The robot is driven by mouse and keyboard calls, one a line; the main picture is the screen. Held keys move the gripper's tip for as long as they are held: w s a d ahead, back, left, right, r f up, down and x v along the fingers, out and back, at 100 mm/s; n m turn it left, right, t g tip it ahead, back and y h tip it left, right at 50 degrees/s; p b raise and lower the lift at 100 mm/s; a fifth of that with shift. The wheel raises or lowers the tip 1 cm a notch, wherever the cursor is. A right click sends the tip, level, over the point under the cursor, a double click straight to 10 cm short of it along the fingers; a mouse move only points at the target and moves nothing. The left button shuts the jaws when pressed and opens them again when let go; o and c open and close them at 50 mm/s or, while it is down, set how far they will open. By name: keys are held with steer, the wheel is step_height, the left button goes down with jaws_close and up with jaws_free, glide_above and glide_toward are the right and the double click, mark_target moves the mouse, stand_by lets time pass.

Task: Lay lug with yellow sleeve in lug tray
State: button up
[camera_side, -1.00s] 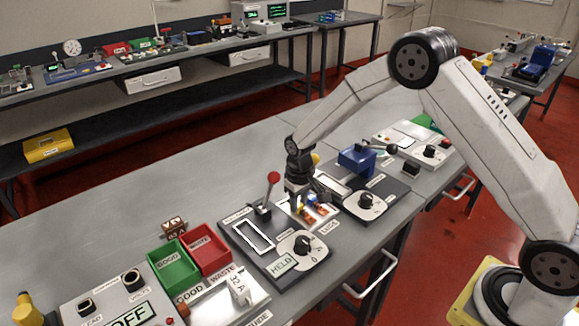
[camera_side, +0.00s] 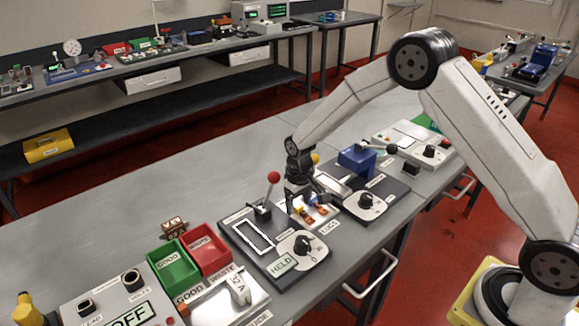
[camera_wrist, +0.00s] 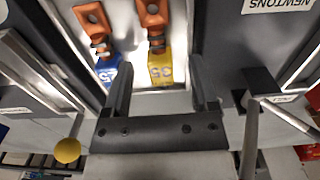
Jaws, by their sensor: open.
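The lug with the yellow sleeve (camera_wrist: 160,68) has a copper-coloured end and a "35" mark. It lies in the white lug tray (camera_wrist: 126,45), beside a lug with a blue sleeve (camera_wrist: 106,70) marked "25". My gripper (camera_wrist: 161,75) is open, with its fingers to either side of the yellow sleeve in the wrist view. I see no contact between fingers and sleeve; the exact height gap is hard to tell. In the side view my gripper (camera_side: 303,193) is just above and behind the tray, partly hiding it.
Left of the tray stands a dark fixture (camera_side: 276,268) with a red-knobbed lever (camera_side: 273,177). To the right is a fixture with a blue block (camera_side: 357,160). Green (camera_side: 174,270) and red (camera_side: 208,250) bins stand further left.

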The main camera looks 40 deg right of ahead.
step_height(320, 180, up, 7)
steer(key=shift+r, duration=0.3)
steer(key=shift+s, duration=0.1)
stand_by(0.6)
steer(key=shift+s+r, duration=0.15)
steer(key=s+d+r+t, duration=0.1)
steer(key=s+r+t, duration=0.1)
steer(key=s, duration=1.9)
steer(key=shift+d+r+t, duration=0.15)
steer(key=shift+r+t, duration=0.15)
steer(key=shift+r, duration=0.4)
